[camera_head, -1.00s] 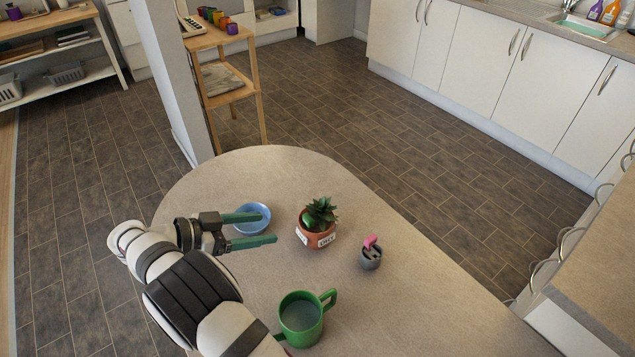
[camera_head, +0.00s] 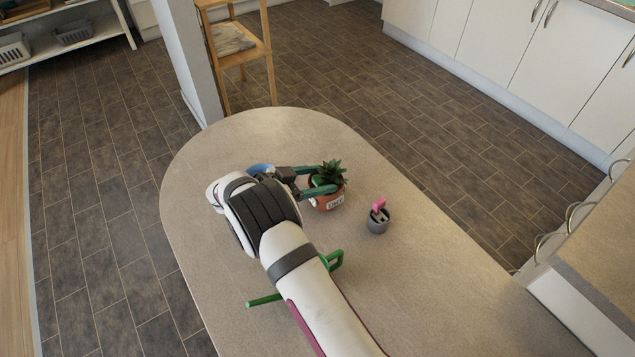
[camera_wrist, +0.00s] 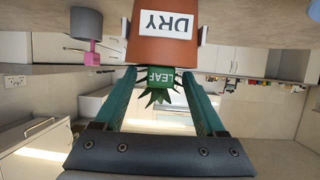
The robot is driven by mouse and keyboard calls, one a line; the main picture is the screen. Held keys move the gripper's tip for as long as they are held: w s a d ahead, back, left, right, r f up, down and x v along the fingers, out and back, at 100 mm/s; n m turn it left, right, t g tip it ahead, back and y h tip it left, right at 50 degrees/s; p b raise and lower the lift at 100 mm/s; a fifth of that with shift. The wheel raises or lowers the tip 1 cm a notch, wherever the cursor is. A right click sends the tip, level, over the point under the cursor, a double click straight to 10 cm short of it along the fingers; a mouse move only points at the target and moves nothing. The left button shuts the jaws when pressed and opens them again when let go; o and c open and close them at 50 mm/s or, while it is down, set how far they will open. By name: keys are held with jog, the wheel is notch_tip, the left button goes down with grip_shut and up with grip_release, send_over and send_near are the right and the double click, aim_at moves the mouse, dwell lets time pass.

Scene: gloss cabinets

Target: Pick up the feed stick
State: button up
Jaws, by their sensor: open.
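A terracotta pot (camera_head: 331,202) with a spiky green plant (camera_head: 328,171) stands on the table. In the wrist view, which is upside down, the pot (camera_wrist: 163,40) has a white "DRY" label. A green piece marked "LEAF" (camera_wrist: 160,77) shows at its rim; it may be the feed stick, but I cannot tell. My gripper (camera_head: 325,180) is at the plant's left side, with teal fingers pointing right. In the wrist view, the open fingers (camera_wrist: 159,76) lie on either side of the LEAF piece, with visible gaps. I cannot tell how deep it sits.
A small grey cup (camera_head: 377,225) with a pink-topped item (camera_head: 378,206) stands right of the pot. The blue bowl (camera_head: 260,168) and green mug (camera_head: 336,260) are partly hidden by my arm. A thin green piece (camera_head: 263,300) shows left of my arm. The table's right side is clear.

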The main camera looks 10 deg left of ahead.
grip_shut()
dwell(0.3)
notch_tip(320, 180, up, 10)
dwell(0.4)
